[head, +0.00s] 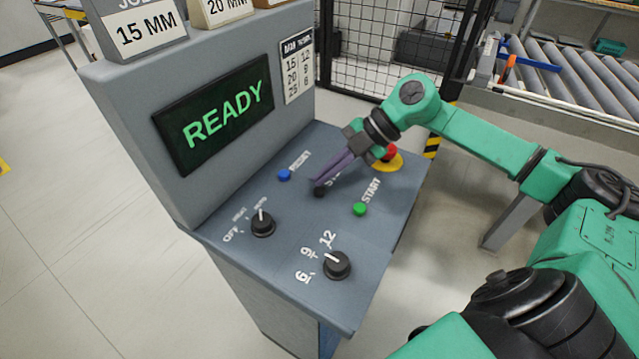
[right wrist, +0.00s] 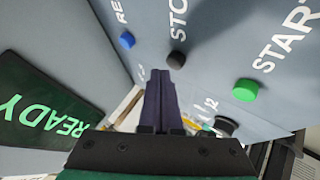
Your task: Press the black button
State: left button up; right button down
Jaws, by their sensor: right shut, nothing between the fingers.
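The black button (head: 319,192) is a small round cap on the sloped grey panel, between the blue and green buttons. It also shows in the right wrist view (right wrist: 176,60), beside the word that begins "STO". My right gripper (head: 320,182) is shut and empty, its purple fingers pointing down at the black button. In the right wrist view the fingertips (right wrist: 166,74) are right beside the button; I cannot tell whether they touch it. My left gripper is not in view.
The blue button (head: 284,175), green START button (head: 360,209) and red stop knob (head: 388,154) are close by. Two black rotary knobs (head: 263,223) (head: 337,264) are nearer the front. The upright display (head: 215,112) reads READY. A mesh fence (head: 375,50) stands behind.

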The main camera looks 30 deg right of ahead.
aim_at(325, 190)
jog(key=shift+r, duration=0.2)
notch_tip(325, 190, up, 5)
jog(key=p, duration=0.4)
jog(key=shift+r+p, duration=0.1)
jog(key=shift+p, duration=0.3)
dwell(0.5)
